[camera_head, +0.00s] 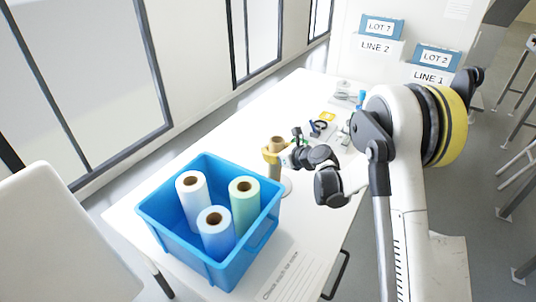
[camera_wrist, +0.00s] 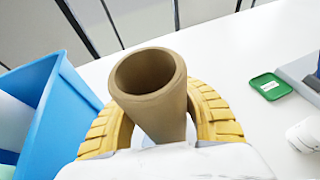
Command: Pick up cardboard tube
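The brown cardboard tube (camera_head: 276,144) stands roughly upright on the white table, just right of the blue crate. In the wrist view its open hollow end (camera_wrist: 148,76) faces me, and its body runs down between my yellow fingers. My gripper (camera_head: 271,156) is around the tube at its upper part, one finger on each side. In the wrist view my gripper (camera_wrist: 160,115) has its fingertips hidden behind the tube, so I cannot tell whether they press on it.
The blue crate (camera_head: 152,212) holds white, blue and green rolls, close to the tube's left. Small parts and tools lie farther back on the table, with a green card (camera_wrist: 268,86) to the right. Windows line the left side. Bare table (camera_head: 240,118) lies behind the tube.

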